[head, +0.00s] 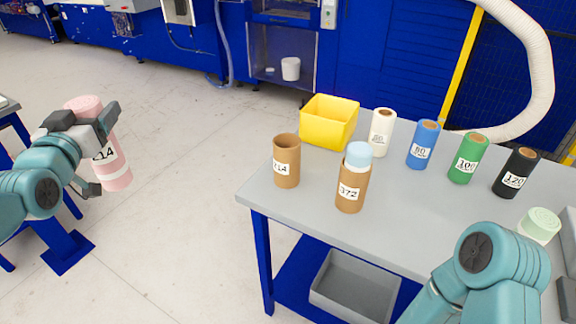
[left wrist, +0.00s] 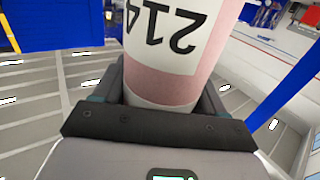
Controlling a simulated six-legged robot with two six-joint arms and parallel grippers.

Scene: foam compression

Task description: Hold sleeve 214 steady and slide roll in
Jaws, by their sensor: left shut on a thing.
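A pink foam roll (head: 116,174) with a white 214 label is in my left gripper (head: 98,150), which is shut on it, off the table's left side. The roll is slightly tilted in the head view. In the left wrist view the roll (left wrist: 165,84) sits between the jaws (left wrist: 163,98) with its label upside down. The brown sleeve (head: 286,169) with a label that reads as 214, its first digit partly unclear, stands upright and open-topped near the table's left edge.
On the grey table (head: 300,215) stand a brown sleeve 372 (head: 350,205) with a light blue roll (head: 358,156) in it, a yellow bin (head: 329,121), and white (head: 381,133), blue (head: 422,146), green (head: 467,160) and black (head: 516,174) rolls. A pale green roll (head: 540,224) is at right.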

